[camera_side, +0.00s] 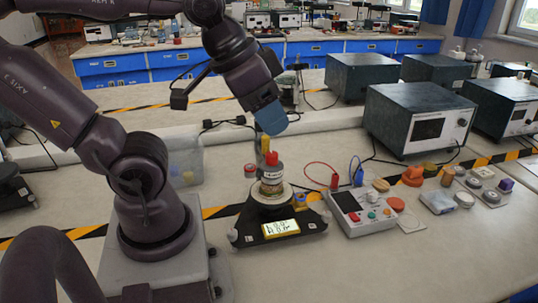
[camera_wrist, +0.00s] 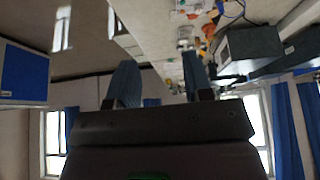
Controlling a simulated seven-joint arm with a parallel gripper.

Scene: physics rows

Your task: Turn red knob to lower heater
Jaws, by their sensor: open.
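A small red knob-like piece (camera_side: 271,158) stands on top of a dark grey cylinder (camera_side: 271,179) in the side view. The cylinder sits on the round plate of a black device (camera_side: 250,232) with a lit yellow display (camera_side: 281,228); its digits are too small to read surely. I cannot tell whether this red piece is the task's knob. My gripper (camera_side: 272,124) is above the red piece, apart from it, with blue fingers pointing down. In the wrist view my gripper (camera_wrist: 160,78) has its two fingers spread with nothing between them.
A grey control box (camera_side: 360,212) with red and blue plugs stands right of the device. Large dark instrument boxes (camera_side: 419,120) stand behind it. A translucent bin (camera_side: 185,163) is at the left. Small coloured parts lie at the right. The front bench is clear.

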